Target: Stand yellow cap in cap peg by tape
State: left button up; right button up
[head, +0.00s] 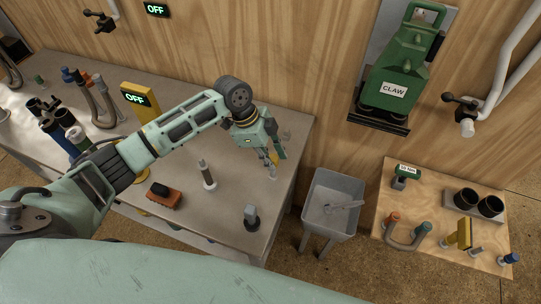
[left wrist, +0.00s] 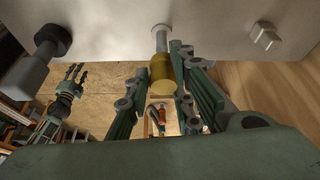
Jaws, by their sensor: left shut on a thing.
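My left gripper (head: 272,158) is over the right part of the grey table, near its back edge. In the left wrist view, the gripper (left wrist: 178,95) is shut on the yellow cap (left wrist: 162,76), a short golden cylinder with a collar. A slim pale grey peg (left wrist: 160,38) rises from the table surface in line with the cap. I cannot tell whether the cap sits on the peg or only overlaps it. The fingers hide the cap in the head view. A green arm with dark fingers, apparently my right gripper (left wrist: 72,80), shows small in the left wrist view.
A grey bin (head: 332,190) stands right, before a lower wooden table (head: 440,270).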

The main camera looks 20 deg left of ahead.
pick_arm(q)
jog(key=shift+f, duration=0.2)
jog(key=shift+f+b, duration=0.55)
jog(key=shift+f, duration=0.2)
jog(key=shift+f+b, duration=0.5)
jog(key=shift+f, duration=0.4)
jog(key=o, duration=1)
jog(key=shift+c, duration=0.2)
jog(key=v, duration=1.2)
